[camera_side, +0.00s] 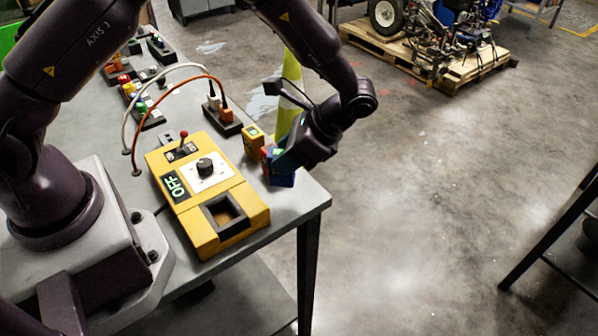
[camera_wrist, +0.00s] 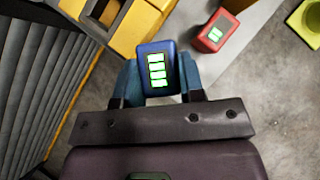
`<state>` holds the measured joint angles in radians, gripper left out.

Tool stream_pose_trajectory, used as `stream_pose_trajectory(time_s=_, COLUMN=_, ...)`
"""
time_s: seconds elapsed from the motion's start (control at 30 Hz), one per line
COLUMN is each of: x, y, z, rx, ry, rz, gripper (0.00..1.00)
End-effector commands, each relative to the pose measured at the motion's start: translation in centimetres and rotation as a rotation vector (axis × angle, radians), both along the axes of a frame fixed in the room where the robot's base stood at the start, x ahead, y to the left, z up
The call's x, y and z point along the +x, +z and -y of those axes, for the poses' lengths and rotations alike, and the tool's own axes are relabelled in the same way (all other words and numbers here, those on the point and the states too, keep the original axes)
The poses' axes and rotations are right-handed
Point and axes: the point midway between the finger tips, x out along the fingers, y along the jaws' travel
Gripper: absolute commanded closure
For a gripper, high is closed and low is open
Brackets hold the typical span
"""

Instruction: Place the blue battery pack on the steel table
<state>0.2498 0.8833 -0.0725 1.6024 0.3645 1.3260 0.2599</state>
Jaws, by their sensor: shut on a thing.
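The blue battery pack (camera_side: 284,180) is at the right edge area of the steel table (camera_side: 292,207), under my gripper (camera_side: 284,168). In the wrist view the blue battery pack (camera_wrist: 157,66) sits between the two fingers of my gripper (camera_wrist: 158,80), which is shut on it. Its green charge display faces the camera. I cannot tell whether its underside touches the table or hangs a little above it. In the wrist view the steel table (camera_wrist: 190,30) shows as a grey strip beyond the pack.
A red battery pack (camera_wrist: 217,32) stands close by, and a yellow one (camera_side: 252,139) stands behind it. The yellow device (camera_side: 245,195) with an open square socket and an OFF display lies left of my gripper. A yellow-green cone (camera_side: 290,88) stands beyond the table.

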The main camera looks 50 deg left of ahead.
Motion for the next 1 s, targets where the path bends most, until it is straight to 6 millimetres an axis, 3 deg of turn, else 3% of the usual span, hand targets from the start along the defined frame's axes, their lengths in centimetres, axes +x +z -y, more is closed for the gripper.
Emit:
stream_pose_trajectory(time_s=0.1, x=1.4, y=-1.7, z=0.2, rx=0.001, ry=0.001, rz=-0.001, gripper=0.85)
stream_pose_trajectory(time_s=0.33, x=2.6, y=-3.2, z=0.4, rx=0.000, ry=0.002, rz=0.002, gripper=0.85)
stream_pose_trajectory(time_s=0.53, x=2.7, y=-5.8, z=0.4, rx=0.000, ry=0.001, rz=0.001, gripper=0.85)
stream_pose_trajectory(time_s=0.97, x=2.6, y=-6.5, z=0.4, rx=0.000, ry=0.001, rz=0.003, gripper=0.85)
stream_pose_trajectory(time_s=1.0, x=2.6, y=-6.5, z=0.4, rx=-0.001, ry=0.001, rz=0.004, gripper=0.55)
